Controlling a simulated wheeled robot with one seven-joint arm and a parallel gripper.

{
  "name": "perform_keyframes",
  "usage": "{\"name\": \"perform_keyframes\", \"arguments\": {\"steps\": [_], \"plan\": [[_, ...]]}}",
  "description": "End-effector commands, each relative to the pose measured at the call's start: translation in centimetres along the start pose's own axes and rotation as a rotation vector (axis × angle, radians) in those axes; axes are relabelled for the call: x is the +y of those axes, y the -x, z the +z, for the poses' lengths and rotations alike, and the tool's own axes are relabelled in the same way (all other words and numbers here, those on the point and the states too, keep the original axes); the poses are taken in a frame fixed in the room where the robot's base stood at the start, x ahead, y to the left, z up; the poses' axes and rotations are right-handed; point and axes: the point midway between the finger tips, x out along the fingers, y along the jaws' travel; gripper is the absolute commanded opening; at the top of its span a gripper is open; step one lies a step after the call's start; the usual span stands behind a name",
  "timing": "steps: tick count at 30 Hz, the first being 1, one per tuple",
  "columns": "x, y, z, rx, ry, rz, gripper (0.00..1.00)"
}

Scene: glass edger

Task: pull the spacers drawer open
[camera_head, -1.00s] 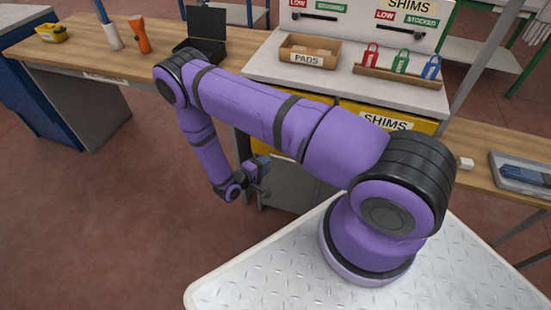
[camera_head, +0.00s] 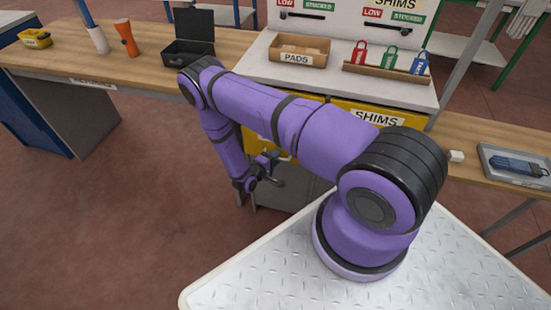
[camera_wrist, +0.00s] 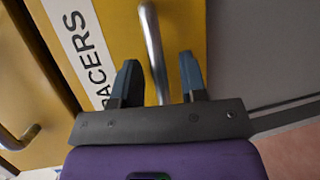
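The yellow spacers drawer (camera_wrist: 110,25) fills much of the wrist view, its white label reading "ACERS" in part. Its silver bar handle (camera_wrist: 154,50) runs between the two dark fingers of my gripper (camera_wrist: 160,80). The fingers are spread, with a gap visible on each side of the bar. Whether the bar lies fully within their depth I cannot tell. In the head view my gripper (camera_head: 273,160) is at the cabinet front, left of the yellow shims drawer (camera_head: 405,124). My arm hides most of the spacers drawer there.
A second yellow drawer front with a handle (camera_wrist: 20,137) lies at left in the wrist view. On the cabinet top stand a pads box (camera_head: 297,62) and a wooden tray (camera_head: 385,76) of coloured tags. A workbench (camera_head: 130,68) stands left; the floor before it is clear.

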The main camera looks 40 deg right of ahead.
Motion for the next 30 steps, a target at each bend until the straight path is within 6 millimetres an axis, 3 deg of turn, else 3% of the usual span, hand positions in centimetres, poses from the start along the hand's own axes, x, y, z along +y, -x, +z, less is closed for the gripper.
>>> {"name": "perform_keyframes", "arguments": {"steps": [11,16,17,25,30], "plan": [[0.0,-0.6,0.0,-0.001,0.0,0.0,0.39],[0.0,-0.6,0.0,-0.001,0.0,0.0,0.02],[0.0,-0.6,0.0,-0.001,0.0,0.0,0.0],[-0.1,-0.3,0.1,0.0,0.001,0.0,0.0],[-0.4,1.1,0.7,0.002,0.002,0.0,0.0]]}}
